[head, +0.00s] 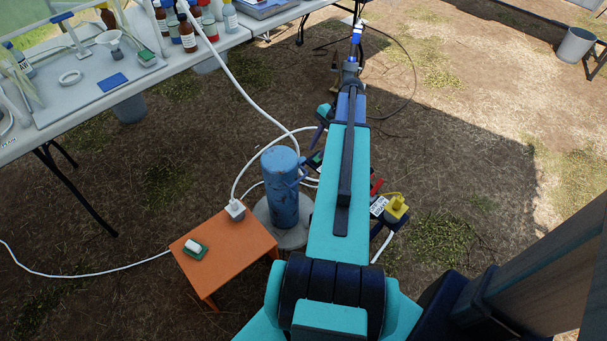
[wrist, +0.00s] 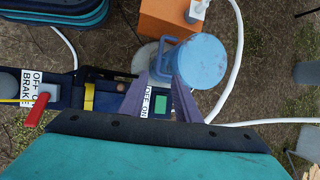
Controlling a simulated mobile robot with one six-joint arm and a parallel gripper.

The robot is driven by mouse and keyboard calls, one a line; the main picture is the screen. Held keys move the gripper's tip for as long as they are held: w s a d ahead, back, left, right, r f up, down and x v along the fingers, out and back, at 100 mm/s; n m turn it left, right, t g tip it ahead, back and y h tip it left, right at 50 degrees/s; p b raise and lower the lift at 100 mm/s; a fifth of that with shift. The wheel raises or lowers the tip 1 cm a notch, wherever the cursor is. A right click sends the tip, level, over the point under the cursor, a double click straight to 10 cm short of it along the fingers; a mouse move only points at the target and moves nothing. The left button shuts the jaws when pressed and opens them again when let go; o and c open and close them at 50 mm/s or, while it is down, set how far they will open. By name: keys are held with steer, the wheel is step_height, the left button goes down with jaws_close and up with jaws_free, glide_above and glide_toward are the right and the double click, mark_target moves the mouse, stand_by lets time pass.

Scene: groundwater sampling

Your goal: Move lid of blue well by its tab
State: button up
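The blue well (head: 283,195) is a worn upright cylinder on a round pale base in the head view. Its round lid (wrist: 205,60) is on top in the wrist view, seen from above. A blue loop-shaped tab (wrist: 163,52) sticks out from the lid's left side. My gripper (wrist: 165,74) has its two purple fingers apart, with their tips beside the tab at the lid's near left edge. I cannot tell whether they touch it. In the head view my arm hides most of the gripper.
An orange stool (head: 225,248) with a green-and-white item (head: 195,248) stands left of the well. A white hose (head: 243,95) loops close to the well. A labelled dark bar with a red lever (wrist: 40,108) lies left of the fingers. A table (head: 150,75) with bottles stands behind.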

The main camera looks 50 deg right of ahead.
mark_target(301, 178)
steer(key=shift+a+f, duration=0.1)
steer(key=shift+f, duration=0.05)
steer(key=shift+x, duration=6.75)
jaws_close()
steer(key=shift+w+a, duration=0.1)
steer(key=shift+a, duration=0.05)
